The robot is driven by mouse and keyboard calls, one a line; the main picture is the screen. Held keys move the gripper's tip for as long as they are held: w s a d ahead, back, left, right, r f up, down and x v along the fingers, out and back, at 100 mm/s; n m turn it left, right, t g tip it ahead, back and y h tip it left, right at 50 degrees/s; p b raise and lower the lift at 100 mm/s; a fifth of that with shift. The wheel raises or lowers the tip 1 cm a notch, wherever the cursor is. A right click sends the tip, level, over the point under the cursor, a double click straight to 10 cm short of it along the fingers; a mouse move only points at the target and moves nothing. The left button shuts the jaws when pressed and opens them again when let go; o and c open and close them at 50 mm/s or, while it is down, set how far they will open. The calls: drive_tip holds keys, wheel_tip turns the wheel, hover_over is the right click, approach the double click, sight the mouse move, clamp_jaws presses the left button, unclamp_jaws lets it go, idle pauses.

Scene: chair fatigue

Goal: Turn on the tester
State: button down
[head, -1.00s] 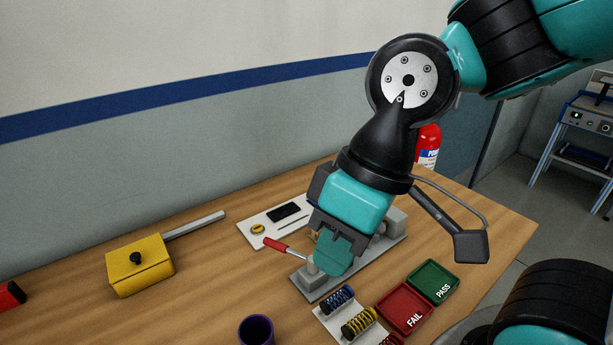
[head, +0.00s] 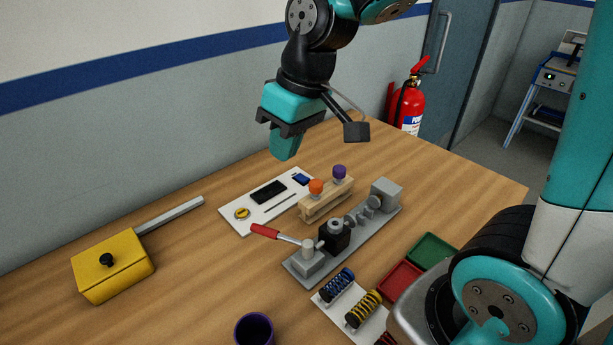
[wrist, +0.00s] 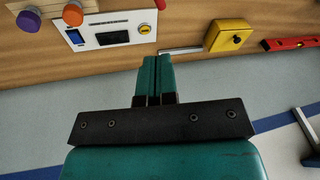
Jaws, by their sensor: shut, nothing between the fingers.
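A grey and blue device (head: 556,76) with knobs and a small lit green spot on its front stands on a blue-legged frame at the far right of the head view. It may be the tester; I cannot be sure. My gripper (head: 284,155) is raised over the back of the wooden table, well to the left of that device. In the wrist view my gripper (wrist: 153,62) has its teal fingers together, with nothing between them. The device does not show in the wrist view.
The table (head: 200,290) holds a grey clamp fixture (head: 345,240), a wooden stand (head: 326,200) with orange and purple knobs, a white tray (head: 235,221), a yellow box (head: 113,265) and a purple cup (head: 254,330). A red extinguisher (head: 408,105) stands by the door (head: 455,70).

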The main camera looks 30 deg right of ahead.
sight(305, 179)
drive_tip(key=w+d+f+m+h+b, duration=0.1)
drive_tip(key=w+d+f, duration=0.3)
drive_tip(key=w+d, duration=0.3)
drive_tip(key=w+d+f+m+t+h, duration=0.1)
drive_tip(key=w+d+f, duration=0.3)
drive_tip(key=w+d, duration=0.3)
drive_tip(key=shift+m+b, duration=0.3)
drive_tip(key=shift+b, duration=0.1)
drive_tip(key=shift+h, duration=0.3)
drive_tip(key=x, duration=0.4)
drive_tip(key=p+x, duration=0.1)
drive_tip(key=x, duration=0.3)
drive_tip(key=s+p+x, duration=0.1)
drive_tip(key=x, duration=0.3)
drive_tip(key=shift+f, duration=0.2)
drive_tip(key=shift+d+f+p, duration=0.1)
drive_tip(key=shift+f+p, duration=0.2)
drive_tip(key=shift+f, duration=0.45)
drive_tip(key=shift+f, duration=0.1)
